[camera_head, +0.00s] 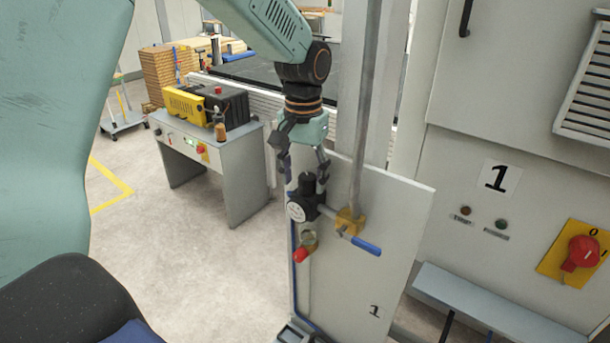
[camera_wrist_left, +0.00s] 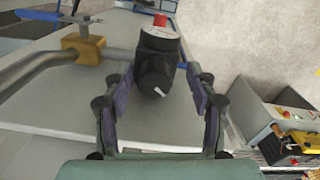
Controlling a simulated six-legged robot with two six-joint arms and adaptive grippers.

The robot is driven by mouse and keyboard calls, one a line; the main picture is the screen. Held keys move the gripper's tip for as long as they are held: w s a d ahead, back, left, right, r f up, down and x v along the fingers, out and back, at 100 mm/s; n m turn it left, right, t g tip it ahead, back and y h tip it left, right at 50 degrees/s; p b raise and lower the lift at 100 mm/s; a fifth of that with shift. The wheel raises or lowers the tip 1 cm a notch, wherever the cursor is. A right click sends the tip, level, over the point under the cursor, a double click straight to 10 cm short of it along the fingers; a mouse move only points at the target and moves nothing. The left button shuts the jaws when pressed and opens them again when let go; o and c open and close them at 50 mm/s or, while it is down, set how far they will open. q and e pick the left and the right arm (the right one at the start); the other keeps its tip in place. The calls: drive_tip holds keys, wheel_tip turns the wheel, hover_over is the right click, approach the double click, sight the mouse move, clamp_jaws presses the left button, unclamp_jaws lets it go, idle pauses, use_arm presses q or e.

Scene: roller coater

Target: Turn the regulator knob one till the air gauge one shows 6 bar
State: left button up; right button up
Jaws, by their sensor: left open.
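The black regulator knob one (camera_head: 306,183) sits on top of the regulator on the grey panel marked 1. The air gauge one (camera_head: 296,211) is a small round white dial on the regulator's front; its needle is too small to read. My left gripper (camera_head: 304,172) comes down from above and is open, with fingers on either side of the knob. In the left wrist view the knob (camera_wrist_left: 155,88) shows a white mark and lies between the spread fingers of the left gripper (camera_wrist_left: 158,92); a gap shows on the right. The gauge (camera_wrist_left: 160,32) is seen edge-on there. My right gripper is not in view.
A grey bench (camera_head: 225,150) stands behind left; a red switch (camera_head: 584,252) is far right.

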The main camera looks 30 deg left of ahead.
use_arm(q)
drive_tip(key=shift+w+f, duration=0.15)
drive_tip(key=shift+f, duration=0.25)
drive_tip(key=shift+w+d+f, duration=0.1)
drive_tip(key=shift+w+d, duration=0.15)
drive_tip(key=shift+d, duration=0.1)
drive_tip(key=shift+s, duration=0.2)
drive_tip(key=shift+c, duration=0.4)
drive_tip(key=shift+s+a, duration=0.15)
drive_tip(key=shift+s, duration=0.1)
drive_tip(key=c, duration=0.3)
drive_tip(key=shift+a, duration=0.1)
drive_tip(key=shift+c, duration=0.7)
drive_tip(key=shift+w+d, duration=0.25)
drive_tip(key=shift+w, duration=0.05)
drive_tip(key=c, duration=0.3)
drive_tip(key=shift+a, duration=0.1)
drive_tip(key=c, duration=0.3)
